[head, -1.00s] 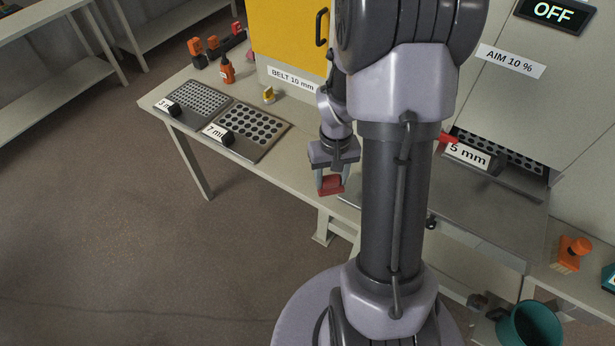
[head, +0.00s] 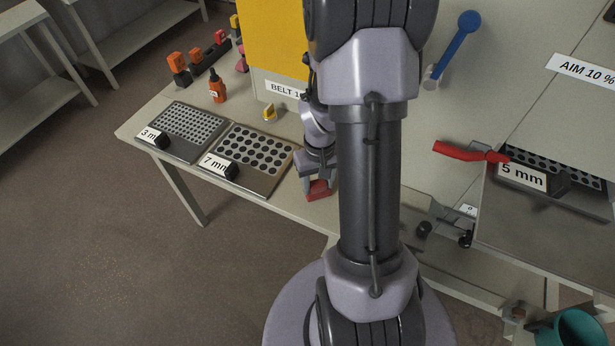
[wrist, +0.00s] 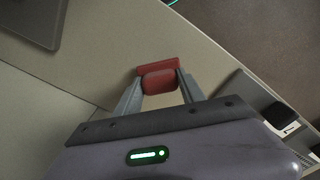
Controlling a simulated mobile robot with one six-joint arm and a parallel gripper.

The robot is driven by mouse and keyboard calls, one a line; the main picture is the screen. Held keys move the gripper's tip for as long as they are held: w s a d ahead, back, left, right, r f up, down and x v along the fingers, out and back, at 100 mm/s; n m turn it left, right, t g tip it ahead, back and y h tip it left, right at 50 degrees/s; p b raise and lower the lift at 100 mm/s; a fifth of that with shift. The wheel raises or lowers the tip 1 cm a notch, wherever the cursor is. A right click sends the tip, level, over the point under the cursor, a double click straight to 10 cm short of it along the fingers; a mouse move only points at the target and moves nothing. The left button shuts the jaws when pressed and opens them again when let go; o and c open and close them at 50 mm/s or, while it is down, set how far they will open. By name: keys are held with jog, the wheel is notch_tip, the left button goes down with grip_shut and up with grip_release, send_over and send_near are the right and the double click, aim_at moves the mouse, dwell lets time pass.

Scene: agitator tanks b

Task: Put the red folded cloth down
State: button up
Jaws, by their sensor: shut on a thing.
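The red folded cloth (head: 317,190) is between the fingers of my gripper (head: 314,183) in the head view, at the front edge of the bench (head: 260,202), right of the 7 mm plate. In the wrist view the cloth (wrist: 158,77) sits between the two grey fingertips of my gripper (wrist: 160,86), with bench surface around it. My gripper is shut on it. I cannot tell whether the cloth touches the bench top. My arm hides part of the bench to the right.
Perforated plates marked 3 mm (head: 188,128) and 7 mm (head: 254,158) lie left of the cloth. An orange bottle (head: 217,88) and a small yellow item (head: 269,112) stand behind. A red handle (head: 465,151) juts out near the 5 mm plate (head: 555,182). A teal container (head: 572,332) is at lower right.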

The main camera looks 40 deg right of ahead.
jog(key=shift+w, duration=0.15)
jog(key=shift+s+f, duration=0.2)
jog(key=shift+f, duration=0.05)
jog(key=o, duration=1.2)
jog(key=shift+r, duration=0.1)
